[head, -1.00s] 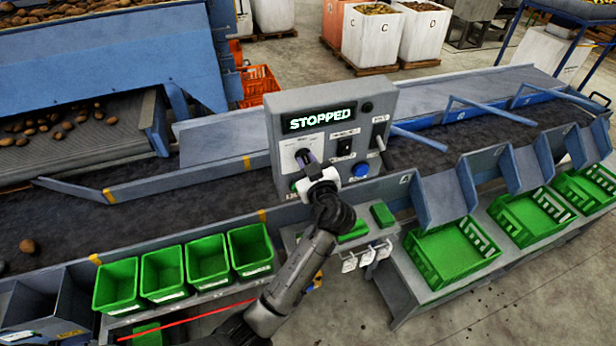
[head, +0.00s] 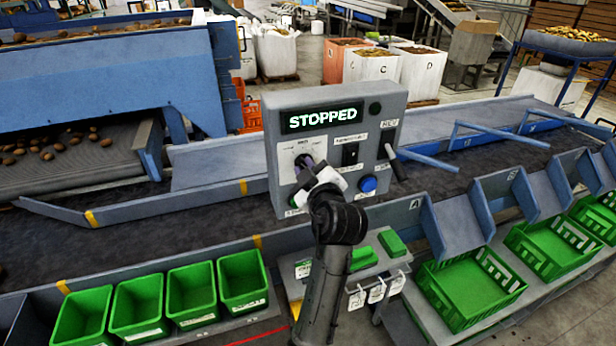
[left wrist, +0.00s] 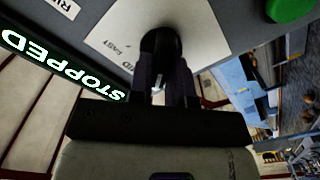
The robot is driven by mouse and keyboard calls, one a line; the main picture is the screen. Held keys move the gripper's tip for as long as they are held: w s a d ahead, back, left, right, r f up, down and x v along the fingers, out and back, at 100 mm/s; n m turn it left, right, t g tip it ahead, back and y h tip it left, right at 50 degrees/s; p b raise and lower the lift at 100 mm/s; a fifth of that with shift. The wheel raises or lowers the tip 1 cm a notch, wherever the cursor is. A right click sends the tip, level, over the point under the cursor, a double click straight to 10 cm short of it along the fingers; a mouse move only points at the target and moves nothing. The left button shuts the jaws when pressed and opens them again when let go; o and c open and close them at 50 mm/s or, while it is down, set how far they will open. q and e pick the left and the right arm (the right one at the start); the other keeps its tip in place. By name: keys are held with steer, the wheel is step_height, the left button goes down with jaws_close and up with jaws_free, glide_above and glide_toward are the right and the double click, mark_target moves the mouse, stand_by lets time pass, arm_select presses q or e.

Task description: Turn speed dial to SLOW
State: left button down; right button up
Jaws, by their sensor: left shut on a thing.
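The grey control box (head: 281,112) stands over the dark belt in the middle of the head view. Its lit display (head: 320,118) reads STOPPED. The speed dial sits on a white label plate (head: 315,145) at the box's lower left, mostly hidden by my gripper. My left gripper (head: 307,163) is at the dial from the front. In the left wrist view, the dark round dial (left wrist: 160,45) is between the fingers of my left gripper (left wrist: 165,80), which is shut on it. The dial's pointer setting cannot be made out. My right gripper is not in view.
Beside the dial are a black switch (head: 350,153), a blue button (head: 368,184) and a lever (head: 396,162). A shelf with green pads (head: 392,243) and hanging tags is below. Green bins (head: 190,290) stand at front left, green crates (head: 470,285) at right.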

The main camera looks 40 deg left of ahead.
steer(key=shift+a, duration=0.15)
arm_select(q)
steer(key=c, duration=1.1)
jaws_free()
steer(key=shift+o, duration=0.2)
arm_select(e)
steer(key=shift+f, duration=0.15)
